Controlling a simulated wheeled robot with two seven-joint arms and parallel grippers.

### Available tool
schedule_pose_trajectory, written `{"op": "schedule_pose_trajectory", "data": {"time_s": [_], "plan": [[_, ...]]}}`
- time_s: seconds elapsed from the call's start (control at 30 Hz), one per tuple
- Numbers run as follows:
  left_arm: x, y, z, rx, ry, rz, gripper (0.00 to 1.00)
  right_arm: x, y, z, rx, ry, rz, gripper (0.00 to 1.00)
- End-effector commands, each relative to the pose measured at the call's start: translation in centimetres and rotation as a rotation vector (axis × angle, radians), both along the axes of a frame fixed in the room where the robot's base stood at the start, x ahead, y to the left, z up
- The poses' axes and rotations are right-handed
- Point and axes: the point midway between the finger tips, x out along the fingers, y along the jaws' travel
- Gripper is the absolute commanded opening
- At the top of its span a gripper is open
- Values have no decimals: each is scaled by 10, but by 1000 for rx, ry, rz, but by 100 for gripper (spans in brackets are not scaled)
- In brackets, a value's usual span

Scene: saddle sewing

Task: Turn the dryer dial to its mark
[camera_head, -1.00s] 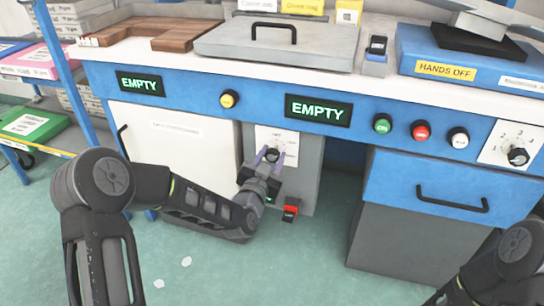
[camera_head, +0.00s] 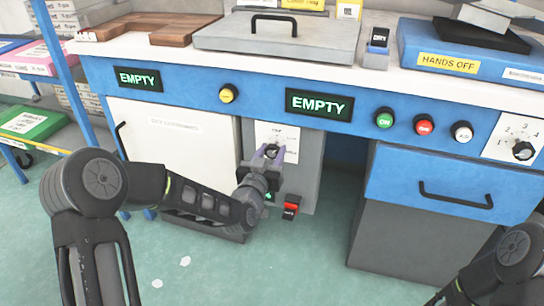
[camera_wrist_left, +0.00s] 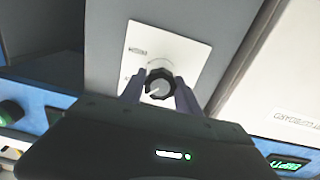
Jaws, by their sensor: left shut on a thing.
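The dryer dial (camera_head: 272,150) is a small black knob on a white printed plate (camera_head: 290,137), on the grey panel below the right EMPTY display. My left gripper (camera_head: 268,154) is at the dial, with its purple fingers on either side. The left wrist view shows the dial (camera_wrist_left: 159,84) between the two fingertips (camera_wrist_left: 160,90), shut on it. A light pointer line shows on the knob's face. The plate's lettering is too small to read and partly hidden by the gripper. My right gripper is out of view; only part of my right arm shows at lower right.
A red switch (camera_head: 291,207) sits low on the grey panel, just right of my left gripper. A second black dial (camera_head: 522,150) with numbers is at far right. A blue drawer (camera_head: 440,185) and a white door (camera_head: 175,150) flank the panel.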

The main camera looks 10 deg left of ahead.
Motion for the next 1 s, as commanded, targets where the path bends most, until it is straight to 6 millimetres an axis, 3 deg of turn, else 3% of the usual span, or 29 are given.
{"op": "schedule_pose_trajectory", "data": {"time_s": [0.3, 0.6, 1.0], "plan": [[0, 0, -3, -298, 17, 0, 0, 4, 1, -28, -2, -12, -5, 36], [0, 0, -3, -556, 35, 0, 0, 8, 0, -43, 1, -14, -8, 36], [0, 1, -1, -726, 47, 0, 0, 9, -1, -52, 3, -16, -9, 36]]}}
